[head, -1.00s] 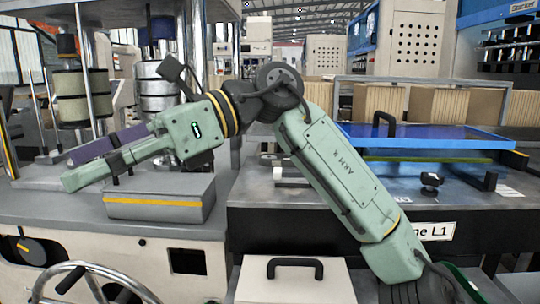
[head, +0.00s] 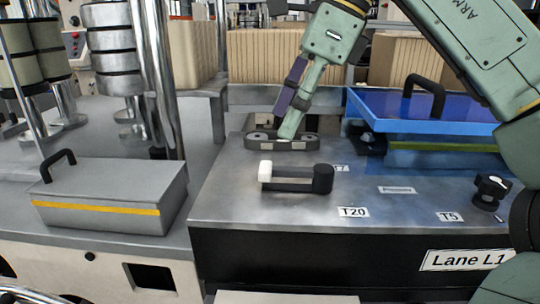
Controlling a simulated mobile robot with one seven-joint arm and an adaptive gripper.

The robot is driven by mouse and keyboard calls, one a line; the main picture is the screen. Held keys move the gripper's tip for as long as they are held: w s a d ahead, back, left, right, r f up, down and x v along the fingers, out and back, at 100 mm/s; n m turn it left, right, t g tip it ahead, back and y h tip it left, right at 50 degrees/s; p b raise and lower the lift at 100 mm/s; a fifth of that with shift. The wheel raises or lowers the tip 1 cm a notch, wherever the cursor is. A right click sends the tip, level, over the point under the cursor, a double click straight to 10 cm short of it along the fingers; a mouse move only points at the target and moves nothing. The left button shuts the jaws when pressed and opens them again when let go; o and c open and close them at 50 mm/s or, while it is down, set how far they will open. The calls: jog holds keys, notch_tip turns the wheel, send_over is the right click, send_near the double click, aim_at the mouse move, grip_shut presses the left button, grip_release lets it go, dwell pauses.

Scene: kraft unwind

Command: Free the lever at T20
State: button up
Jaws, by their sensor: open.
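The T20 label (head: 353,212) is just right of and nearer than the black end. My gripper (head: 285,122) is open, with one purple and one green finger pointing down. Its fingertips are behind the bar, near a low dark oval fitting (head: 281,143). I cannot tell whether the green tip touches that fitting. Nothing shows between the fingers.
A blue panel with a black handle (head: 425,95) stands at the right behind. A black knob (head: 491,188) is near the T5 label (head: 449,217). A grey box with a yellow stripe (head: 105,197) sits at the left. The metal top (head: 240,208) in front of the bar is clear.

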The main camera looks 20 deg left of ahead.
aim_at(266, 166)
jog(key=x, duration=0.8)
jog(key=shift+a+f, duration=0.1)
jog(key=shift+f, duration=0.05)
grip_shut()
dwell(0.4)
